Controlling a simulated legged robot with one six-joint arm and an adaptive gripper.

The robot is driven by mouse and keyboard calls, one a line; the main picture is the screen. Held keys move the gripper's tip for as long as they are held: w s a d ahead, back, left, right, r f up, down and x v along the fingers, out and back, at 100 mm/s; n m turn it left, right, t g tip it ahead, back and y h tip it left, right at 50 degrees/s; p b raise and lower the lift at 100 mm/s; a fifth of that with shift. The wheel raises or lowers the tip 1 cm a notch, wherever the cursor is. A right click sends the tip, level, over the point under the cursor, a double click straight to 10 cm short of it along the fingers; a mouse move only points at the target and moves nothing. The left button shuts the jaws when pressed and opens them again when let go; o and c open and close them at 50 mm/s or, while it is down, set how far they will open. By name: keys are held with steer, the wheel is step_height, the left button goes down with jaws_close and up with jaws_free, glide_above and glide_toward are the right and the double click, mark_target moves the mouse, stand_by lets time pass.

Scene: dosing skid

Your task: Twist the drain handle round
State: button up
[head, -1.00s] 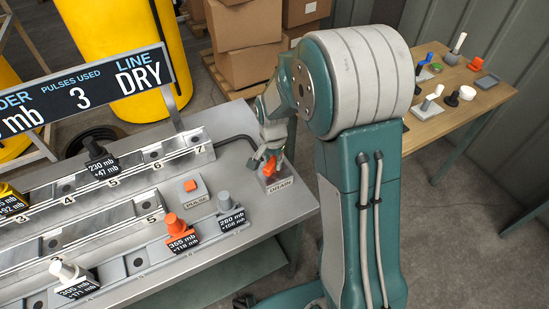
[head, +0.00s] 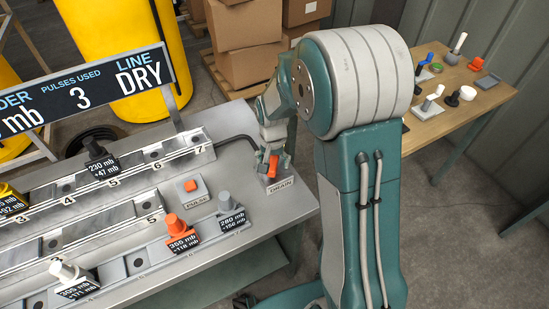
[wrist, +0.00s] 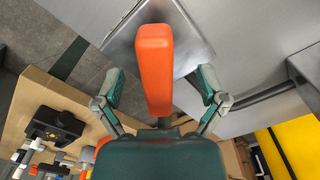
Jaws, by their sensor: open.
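The orange drain handle (head: 273,167) stands on a metal block labelled DRAIN (head: 281,187) at the right end of the skid bench. In the wrist view the handle (wrist: 154,70) is a long orange bar, upright in the picture, over a grey plate (wrist: 190,45). My gripper (wrist: 160,88) is open, with one finger on each side of the handle. Gaps show between both fingers and the handle. In the head view my gripper (head: 272,150) is at the handle, and its fingers are partly hidden there.
The PULSE box (head: 193,196) with an orange button stands left of the drain. Weighted plugs, such as the grey one (head: 231,211) and the orange one (head: 180,232), stand near the bench's front. The display (head: 90,90) reads LINE DRY. A wooden table (head: 450,110) stands at right.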

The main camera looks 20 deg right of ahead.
steer(key=shift+r, duration=0.1)
steer(key=shift+r, duration=3.45)
steer(key=c, duration=0.3)
step_height(320, 180, up, 3)
steer(key=shift+f, duration=4.95)
jaws_close()
